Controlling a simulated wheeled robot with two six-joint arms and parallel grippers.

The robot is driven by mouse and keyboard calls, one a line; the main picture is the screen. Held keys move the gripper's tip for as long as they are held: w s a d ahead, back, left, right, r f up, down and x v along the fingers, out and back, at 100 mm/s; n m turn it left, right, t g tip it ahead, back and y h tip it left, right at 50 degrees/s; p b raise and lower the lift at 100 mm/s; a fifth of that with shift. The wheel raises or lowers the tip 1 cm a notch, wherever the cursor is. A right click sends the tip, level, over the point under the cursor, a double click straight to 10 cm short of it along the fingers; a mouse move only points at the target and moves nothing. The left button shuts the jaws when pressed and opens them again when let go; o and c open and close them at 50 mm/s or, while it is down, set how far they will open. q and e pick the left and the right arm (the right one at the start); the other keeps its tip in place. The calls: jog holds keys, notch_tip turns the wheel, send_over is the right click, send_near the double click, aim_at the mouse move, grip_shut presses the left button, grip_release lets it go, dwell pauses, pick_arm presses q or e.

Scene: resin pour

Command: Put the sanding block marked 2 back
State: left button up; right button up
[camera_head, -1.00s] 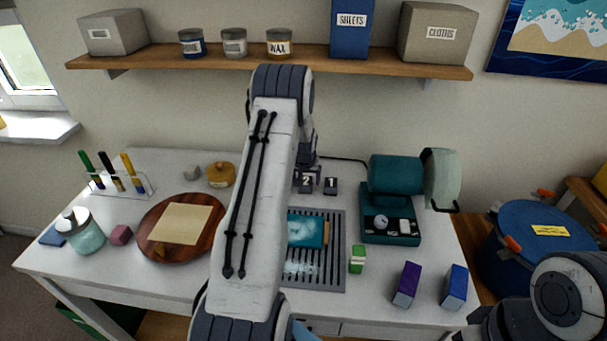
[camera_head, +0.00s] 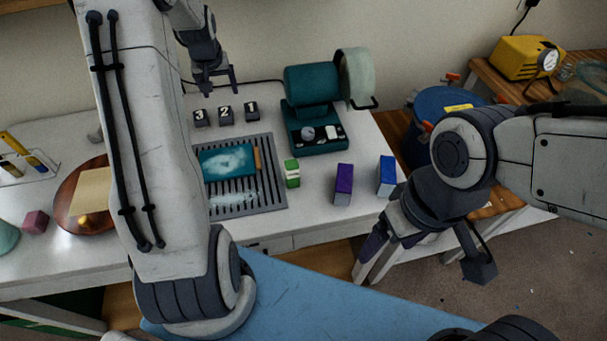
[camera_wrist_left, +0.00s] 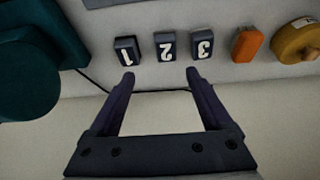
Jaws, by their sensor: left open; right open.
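The dark block marked 2 (camera_head: 224,115) stands on the back of the white table, between the blocks marked 3 (camera_head: 199,118) and 1 (camera_head: 251,111). The three form a row with small gaps. In the left wrist view, block 2 (camera_wrist_left: 165,47) lies just beyond and between my fingertips, clear of them. My left gripper (camera_head: 216,88) is open and empty, above and behind the row; its two fingers (camera_wrist_left: 160,72) are spread. My right gripper (camera_head: 425,268) is open and empty in front of the table's right end.
A teal machine (camera_head: 314,130) stands right of the blocks. A slotted grey grate (camera_head: 268,190) with a teal item (camera_head: 228,163) lies in front. Green (camera_head: 292,173), purple (camera_head: 343,185) and blue (camera_head: 386,176) boxes stand to its right. An orange block (camera_wrist_left: 247,43) is beside block 3.

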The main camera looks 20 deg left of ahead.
pick_arm(q)
jog(key=s+d+r+m+h, duration=0.1)
jog(key=s+d+r+m, duration=0.1)
jog(key=d, duration=0.7)
jog(key=s+d+r+m+g+h, duration=0.1)
jog(key=s+d+m, duration=0.15)
jog(key=d, duration=0.65)
jog(key=s+d+r+m, duration=0.1)
jog(key=s+d+r, duration=0.15)
jog(key=d, duration=0.65)
jog(key=s+d+m+g, duration=0.1)
jog(key=s+d+m, duration=0.1)
jog(key=s, duration=0.6)
jog(key=s+d+m+g, duration=0.1)
jog(key=s+d+m, duration=0.2)
jog(key=s+d, duration=0.2)
jog(key=s+d+m+h, duration=0.1)
jog(key=s+d+m, duration=0.2)
jog(key=s, duration=0.8)
jog(key=shift+s+d+g, duration=0.4)
jog(key=shift+d, duration=0.3)
